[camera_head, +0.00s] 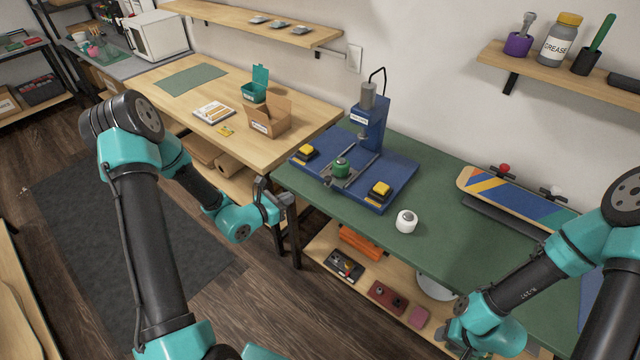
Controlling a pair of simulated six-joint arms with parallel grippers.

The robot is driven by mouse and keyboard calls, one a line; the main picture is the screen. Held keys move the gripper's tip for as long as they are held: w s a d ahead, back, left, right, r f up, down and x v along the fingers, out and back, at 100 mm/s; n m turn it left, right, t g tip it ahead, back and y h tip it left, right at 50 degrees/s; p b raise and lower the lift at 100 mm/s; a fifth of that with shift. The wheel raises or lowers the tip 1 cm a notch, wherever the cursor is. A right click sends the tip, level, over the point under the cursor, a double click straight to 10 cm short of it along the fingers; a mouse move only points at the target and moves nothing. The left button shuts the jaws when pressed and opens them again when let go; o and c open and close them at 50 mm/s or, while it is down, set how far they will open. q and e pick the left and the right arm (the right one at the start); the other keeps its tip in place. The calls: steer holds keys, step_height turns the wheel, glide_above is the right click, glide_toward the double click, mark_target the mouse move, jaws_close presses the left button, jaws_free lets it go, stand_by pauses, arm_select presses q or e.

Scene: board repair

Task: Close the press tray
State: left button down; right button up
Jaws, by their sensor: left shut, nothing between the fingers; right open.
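The blue press (369,128) stands on its blue base on the green bench. The grey press tray (349,183) lies on the base in front of the press column, with a green round part (341,167) on it. The tray seems to stand out forward from under the press head. My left gripper (291,200) is shut and empty, left of and below the press base, at the bench's left end and apart from the tray. My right gripper (457,340) is at the bottom right, open, far from the press, with its fingers hard to make out.
Yellow-topped buttons (380,189) sit on the base's front corners. A white roll (406,221) stands on the bench right of the base. A striped skateboard deck (520,195) lies further right. A wooden table (170,110) with an open cardboard box (268,118) adjoins on the left.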

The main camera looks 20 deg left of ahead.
mark_target(325, 180)
arm_select(q)
steer(key=x, duration=1.4)
steer(key=shift+d, duration=0.1)
